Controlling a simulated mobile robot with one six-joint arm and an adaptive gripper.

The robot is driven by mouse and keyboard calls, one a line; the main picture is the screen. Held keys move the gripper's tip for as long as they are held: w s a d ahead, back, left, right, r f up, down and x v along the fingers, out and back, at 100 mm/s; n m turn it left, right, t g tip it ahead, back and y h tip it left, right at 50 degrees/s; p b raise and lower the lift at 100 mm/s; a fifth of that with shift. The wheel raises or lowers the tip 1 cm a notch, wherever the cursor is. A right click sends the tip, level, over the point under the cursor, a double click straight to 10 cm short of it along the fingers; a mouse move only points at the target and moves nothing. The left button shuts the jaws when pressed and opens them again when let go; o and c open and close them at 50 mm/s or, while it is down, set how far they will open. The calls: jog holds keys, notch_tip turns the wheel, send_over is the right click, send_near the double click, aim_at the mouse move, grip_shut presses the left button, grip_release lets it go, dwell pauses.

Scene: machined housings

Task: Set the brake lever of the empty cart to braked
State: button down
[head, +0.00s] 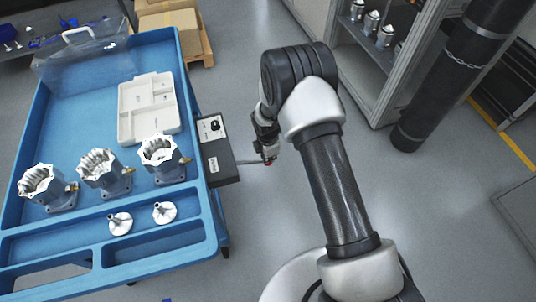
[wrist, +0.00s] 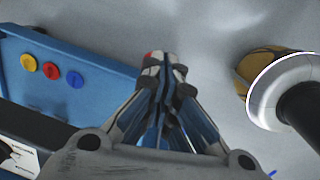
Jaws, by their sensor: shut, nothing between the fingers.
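A blue cart (head: 208,222) fills the left of the head view. It is not empty: machined housings (head: 104,172), a pale divided tray (head: 147,108) and two small white flanged parts (head: 164,212) are on it. A dark box (head: 222,164) with a dial and white labels is fixed to its right side. A thin lever (head: 250,162) sticks out rightward from the box, with a red end beside my gripper (head: 267,156). My gripper is shut and empty. In the wrist view its fingertips (wrist: 166,66) are together, with a bit of red at their left; contact is unclear.
A clear bin (head: 85,55) stands at the cart's far end. Cardboard boxes (head: 172,32) lie behind it. A grey shelf (head: 372,65) and a black column (head: 445,80) stand at right. Floor between cart and shelf is clear. Coloured discs (wrist: 52,71) mark the blue side panel.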

jog(key=shift+f, duration=0.4)
dwell(0.4)
